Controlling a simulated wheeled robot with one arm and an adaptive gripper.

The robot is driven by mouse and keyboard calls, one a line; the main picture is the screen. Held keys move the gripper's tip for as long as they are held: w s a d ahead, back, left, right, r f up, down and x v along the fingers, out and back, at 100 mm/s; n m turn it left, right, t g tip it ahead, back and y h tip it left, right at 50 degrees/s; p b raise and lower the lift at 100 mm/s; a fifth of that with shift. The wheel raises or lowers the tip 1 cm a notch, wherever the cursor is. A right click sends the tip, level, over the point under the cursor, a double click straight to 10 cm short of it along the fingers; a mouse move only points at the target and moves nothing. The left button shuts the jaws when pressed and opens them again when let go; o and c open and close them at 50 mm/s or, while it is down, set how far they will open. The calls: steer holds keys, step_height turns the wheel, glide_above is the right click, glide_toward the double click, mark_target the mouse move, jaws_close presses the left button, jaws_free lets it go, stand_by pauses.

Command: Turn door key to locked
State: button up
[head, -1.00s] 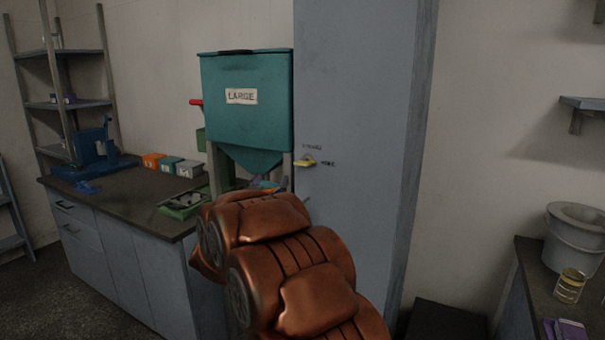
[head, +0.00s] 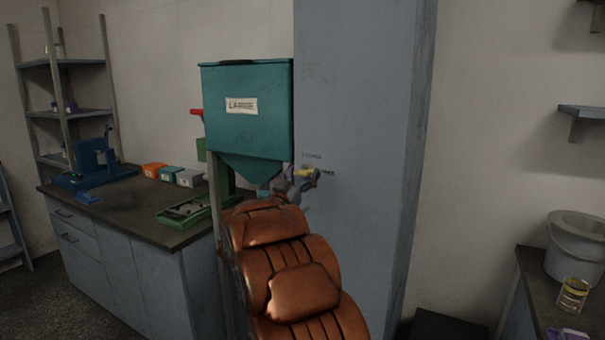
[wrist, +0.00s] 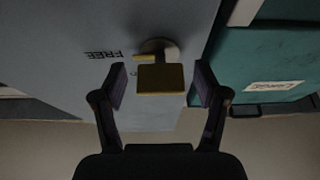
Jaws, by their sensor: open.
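The yellow door key (head: 304,171) sits in a round lock on the tall grey-blue door (head: 350,240). In the wrist view the key (wrist: 160,79) shows as a flat yellow plate in front of a pale round base (wrist: 158,47). A small yellow pointer beside it points towards the printed word FREE (wrist: 103,54), which appears upside down. My gripper (wrist: 161,86) is open, with one finger on each side of the key and visible gaps between. In the head view my gripper (head: 301,178) partly covers the key. A second label (head: 311,155) above the key is too blurred to read.
A teal hopper (head: 245,110) marked LARGE stands close to the left of the door. A dark worktop (head: 120,212) with a green tray and small boxes lies further left. A bucket (head: 577,245) stands on the right counter.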

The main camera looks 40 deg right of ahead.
steer(key=shift+w+d+r, duration=0.1)
steer(key=shift+d, duration=0.05)
steer(key=c, duration=1.2)
